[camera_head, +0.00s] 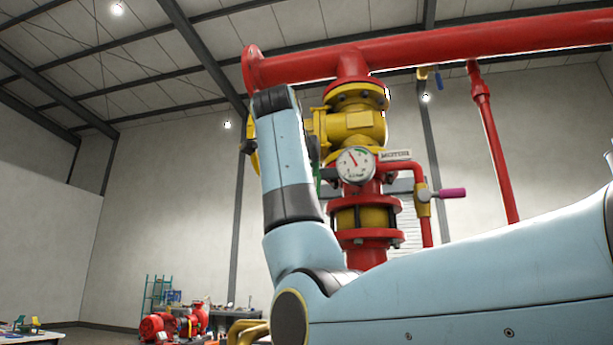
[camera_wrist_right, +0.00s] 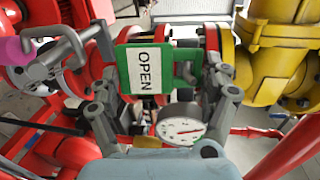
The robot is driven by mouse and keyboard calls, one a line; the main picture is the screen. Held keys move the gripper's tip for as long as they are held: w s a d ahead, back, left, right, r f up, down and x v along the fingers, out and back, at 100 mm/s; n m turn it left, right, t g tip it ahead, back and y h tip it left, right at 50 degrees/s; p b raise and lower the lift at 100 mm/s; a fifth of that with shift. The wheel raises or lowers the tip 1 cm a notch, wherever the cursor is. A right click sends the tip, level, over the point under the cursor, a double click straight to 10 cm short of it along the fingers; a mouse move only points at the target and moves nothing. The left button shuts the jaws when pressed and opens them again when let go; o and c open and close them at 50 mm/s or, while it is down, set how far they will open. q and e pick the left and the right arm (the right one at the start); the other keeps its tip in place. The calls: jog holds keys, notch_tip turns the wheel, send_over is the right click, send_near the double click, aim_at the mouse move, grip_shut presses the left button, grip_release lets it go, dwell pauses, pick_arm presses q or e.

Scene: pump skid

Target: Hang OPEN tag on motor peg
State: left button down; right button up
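The OPEN tag (camera_wrist_right: 138,68) is a green-framed plate with a white face and a green loop at its right side in the right wrist view. My right gripper (camera_wrist_right: 160,62) has one finger at each side of the tag and appears shut on it, across its width. In the head view my right arm hides most of the gripper; a thin green sliver (camera_head: 317,181) shows beside the arm. The MOTOR label (camera_head: 395,155) is right of the gauge. I cannot make out the peg. My left gripper is not in view.
A white dial gauge (camera_head: 355,164) sits close to the right gripper on the red and yellow pipe stack (camera_head: 352,125). A valve with a magenta handle (camera_head: 450,193) stands to the right. A red pipe (camera_head: 440,48) crosses overhead. Open space lies left of the arm.

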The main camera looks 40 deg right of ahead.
jog(key=o, duration=0.3)
jog(key=shift+o, duration=0.2)
jog(key=v, duration=1.2)
